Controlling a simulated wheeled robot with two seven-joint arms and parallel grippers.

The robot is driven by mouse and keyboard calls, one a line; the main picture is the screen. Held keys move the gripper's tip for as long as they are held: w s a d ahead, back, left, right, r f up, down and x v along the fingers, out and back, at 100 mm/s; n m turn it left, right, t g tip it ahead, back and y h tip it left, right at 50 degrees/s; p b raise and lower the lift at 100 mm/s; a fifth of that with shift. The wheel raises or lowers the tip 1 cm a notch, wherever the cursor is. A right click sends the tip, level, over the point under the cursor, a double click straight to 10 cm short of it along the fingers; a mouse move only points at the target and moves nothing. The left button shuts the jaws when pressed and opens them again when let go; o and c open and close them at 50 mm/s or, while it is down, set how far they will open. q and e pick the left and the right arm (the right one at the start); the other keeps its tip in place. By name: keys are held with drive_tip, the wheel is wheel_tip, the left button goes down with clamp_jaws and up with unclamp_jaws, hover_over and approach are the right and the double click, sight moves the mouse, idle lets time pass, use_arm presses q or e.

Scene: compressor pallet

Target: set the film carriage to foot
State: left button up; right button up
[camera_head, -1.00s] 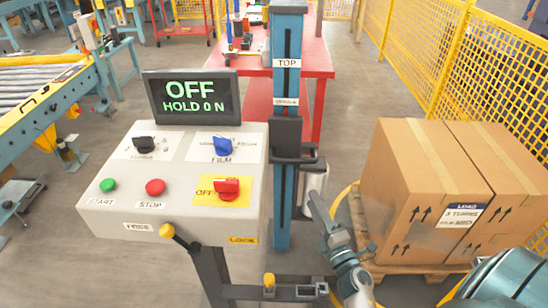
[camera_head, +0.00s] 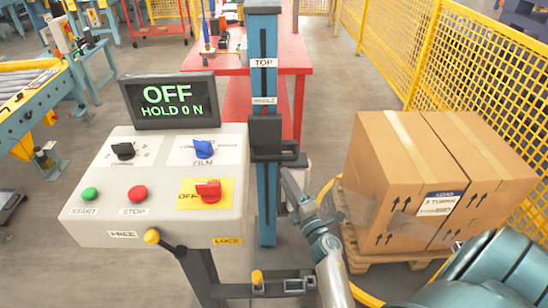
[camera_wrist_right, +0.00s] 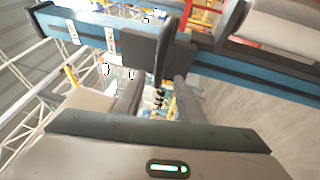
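The film carriage is a black block (camera_head: 265,137) on the blue mast (camera_head: 265,210), just below the middle label and well under the TOP label. A black handle (camera_head: 291,157) sticks out from its right side. My right gripper (camera_head: 291,185) is just below and right of the handle, apart from it as far as I can tell. In the right wrist view, its two fingers (camera_wrist_right: 157,97) are apart with nothing between them. The carriage block (camera_wrist_right: 140,48) and upright handle (camera_wrist_right: 166,45) lie ahead of the fingertips. My left gripper is not in view.
A control box (camera_head: 160,190) with knobs and buttons stands left of the mast; its screen (camera_head: 168,101) reads OFF, HOLD 0 N. Cartons (camera_head: 410,180) on a pallet stand close right of my arm. A red table (camera_head: 295,60) is behind; a yellow fence (camera_head: 465,70) is at right.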

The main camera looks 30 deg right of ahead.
sight(275, 161)
drive_tip(key=x, duration=0.9)
drive_tip(key=shift+w+p, duration=0.4)
clamp_jaws()
